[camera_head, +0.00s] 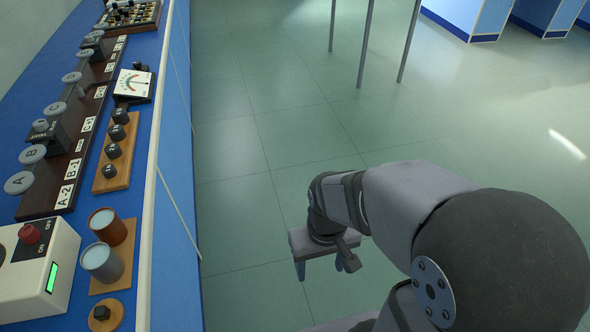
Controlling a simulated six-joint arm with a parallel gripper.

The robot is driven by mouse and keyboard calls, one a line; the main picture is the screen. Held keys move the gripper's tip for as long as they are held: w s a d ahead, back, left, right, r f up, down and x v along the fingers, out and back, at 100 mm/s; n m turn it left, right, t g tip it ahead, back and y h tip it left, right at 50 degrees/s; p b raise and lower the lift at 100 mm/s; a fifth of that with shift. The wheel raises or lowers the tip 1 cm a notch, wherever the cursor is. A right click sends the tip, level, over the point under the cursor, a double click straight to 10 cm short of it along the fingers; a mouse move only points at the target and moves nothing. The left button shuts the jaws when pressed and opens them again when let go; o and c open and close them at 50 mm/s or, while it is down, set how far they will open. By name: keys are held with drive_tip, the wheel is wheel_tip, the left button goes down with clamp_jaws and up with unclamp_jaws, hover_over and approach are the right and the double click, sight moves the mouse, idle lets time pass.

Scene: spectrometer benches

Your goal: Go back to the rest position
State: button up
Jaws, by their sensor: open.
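My gripper (325,268) hangs in the lower middle of the view, over the open floor and right of the blue bench (182,150). Its two fingers point down and stand apart, with nothing between them. The gripper is clear of the bench and touches nothing that I can see. My arm runs from it to the lower right corner.
On the bench stand a white box with a red knob (30,235), two cups (103,260) on a wooden base, a wooden strip of black knobs (113,150), a dial meter (133,84) and a dark lettered rail (60,170). Thin table legs (365,45) stand behind. The floor (270,120) is clear.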

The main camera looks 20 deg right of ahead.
wheel_tip(320, 180, up, 17)
drive_tip(key=p, duration=1.7)
wheel_tip(320, 180, down, 10)
drive_tip(key=b, duration=1)
